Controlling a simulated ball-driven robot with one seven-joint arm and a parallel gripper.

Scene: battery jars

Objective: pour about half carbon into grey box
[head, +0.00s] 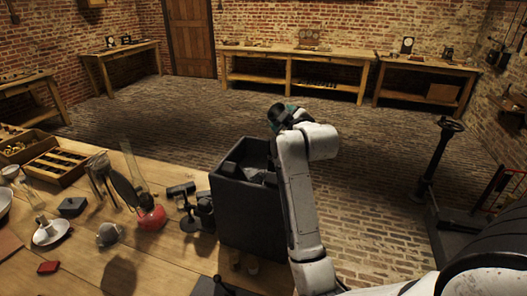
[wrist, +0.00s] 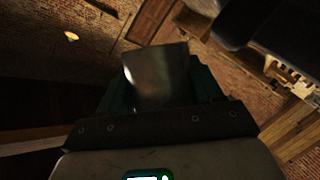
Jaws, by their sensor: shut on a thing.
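My gripper (head: 282,115) is raised above the far side of the dark grey box (head: 250,225), partly hidden by my own wrist. In the wrist view my gripper's teal fingers (wrist: 160,82) are shut on a dark, smooth jar (wrist: 155,68) between them. The jar's contents and fill level cannot be made out. The grey box stands open at the table's right end, with dark blocky shapes and a pale patch inside. My arm passes along its right side.
The wooden table (head: 150,250) holds a lamp with a red base (head: 151,217), a black instrument (head: 197,210), small metal things and a compartmented wooden tray (head: 56,166) at left. Brick floor (head: 200,110) lies open beyond. A dark stand (head: 435,165) is at right.

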